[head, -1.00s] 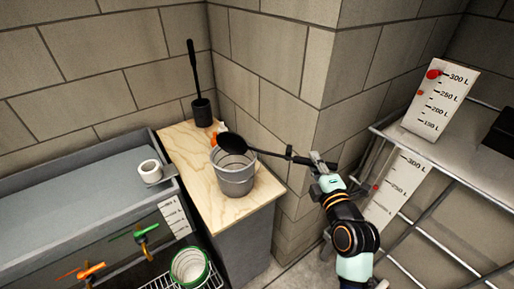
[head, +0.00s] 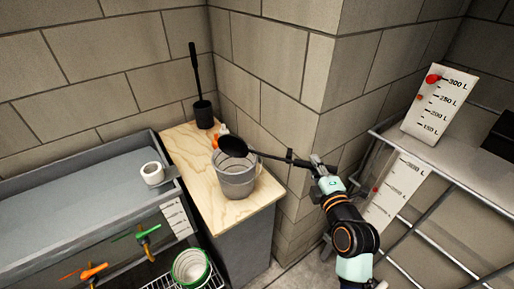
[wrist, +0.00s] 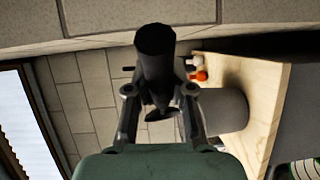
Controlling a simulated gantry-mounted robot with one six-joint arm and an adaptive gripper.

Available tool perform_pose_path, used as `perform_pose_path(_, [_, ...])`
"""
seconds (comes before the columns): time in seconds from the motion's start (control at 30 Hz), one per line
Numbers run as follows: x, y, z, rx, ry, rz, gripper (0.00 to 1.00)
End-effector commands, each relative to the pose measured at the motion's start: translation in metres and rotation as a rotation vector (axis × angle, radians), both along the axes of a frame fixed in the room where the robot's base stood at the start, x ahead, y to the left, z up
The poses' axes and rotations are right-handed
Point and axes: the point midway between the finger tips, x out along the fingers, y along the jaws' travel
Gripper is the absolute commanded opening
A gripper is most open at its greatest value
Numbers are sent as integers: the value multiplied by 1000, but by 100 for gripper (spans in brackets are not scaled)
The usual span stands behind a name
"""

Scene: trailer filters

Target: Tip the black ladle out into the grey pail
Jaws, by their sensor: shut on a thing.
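The black ladle (head: 233,147) is held by its handle in my gripper (head: 318,165), which is shut on it. In the head view its bowl is over the rim of the grey pail (head: 237,182), at the rear of the opening. What the bowl holds cannot be made out. The pail stands upright on the wooden counter. In the wrist view the ladle's dark handle (wrist: 155,55) comes up between the fingers of my gripper (wrist: 158,95), and the pail (wrist: 226,110) is partly hidden behind them.
The wooden counter (head: 210,205) also holds a black brush in its holder (head: 203,112) and a small orange-topped bottle (head: 222,130). A grey trough (head: 80,200) with a white roll (head: 152,173) is on the left. A block wall stands close behind. A metal rack (head: 440,155) is on the right.

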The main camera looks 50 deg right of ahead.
Motion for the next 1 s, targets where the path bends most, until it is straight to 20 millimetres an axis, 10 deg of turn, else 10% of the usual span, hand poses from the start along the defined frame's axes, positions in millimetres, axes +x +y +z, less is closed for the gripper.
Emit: perform_pose_path(1.0, [0,-1,17,341,177,-1,0])
